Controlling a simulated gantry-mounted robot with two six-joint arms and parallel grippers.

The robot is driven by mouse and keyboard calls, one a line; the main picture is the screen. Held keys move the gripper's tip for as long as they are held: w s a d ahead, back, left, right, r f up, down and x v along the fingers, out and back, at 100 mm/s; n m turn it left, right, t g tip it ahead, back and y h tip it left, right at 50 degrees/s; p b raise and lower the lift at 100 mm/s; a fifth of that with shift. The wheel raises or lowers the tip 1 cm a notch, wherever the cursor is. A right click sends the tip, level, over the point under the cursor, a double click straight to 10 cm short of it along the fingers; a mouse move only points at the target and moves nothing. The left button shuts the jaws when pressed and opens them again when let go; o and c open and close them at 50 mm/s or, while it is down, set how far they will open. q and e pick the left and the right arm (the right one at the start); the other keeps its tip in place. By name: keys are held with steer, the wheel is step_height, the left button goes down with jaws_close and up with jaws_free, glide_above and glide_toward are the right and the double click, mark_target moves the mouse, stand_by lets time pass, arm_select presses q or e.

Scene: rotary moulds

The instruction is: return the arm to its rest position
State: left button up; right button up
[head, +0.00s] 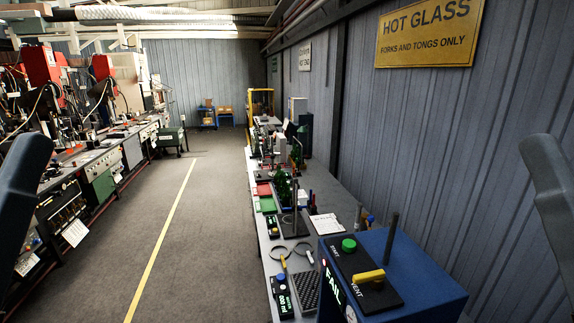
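A dark grey link of my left arm (20,200) stands at the left edge of the head view. A dark grey link of my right arm (550,195) stands at the right edge. Both are cut off by the frame. Neither gripper is in view, so what they hold is hidden.
A bench (335,195) along the right wall carries several tools, bottles and trays. A blue box (425,262) with a green button (349,245) and yellow lever (369,276) is nearest. Machines (103,165) line the left. The floor aisle (205,235) between is clear.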

arm_select(q)
step_height(320, 180, up, 20)
steer(key=p, duration=1.7)
steer(key=shift+h, duration=0.3)
arm_select(e)
step_height(320, 180, up, 20)
arm_select(q)
steer(key=shift+w+f, duration=0.1)
steer(key=shift+f, duration=0.1)
arm_select(e)
steer(key=shift+f, duration=0.15)
arm_select(q)
step_height(320, 180, down, 17)
steer(key=b, duration=1.7)
arm_select(e)
step_height(320, 180, down, 17)
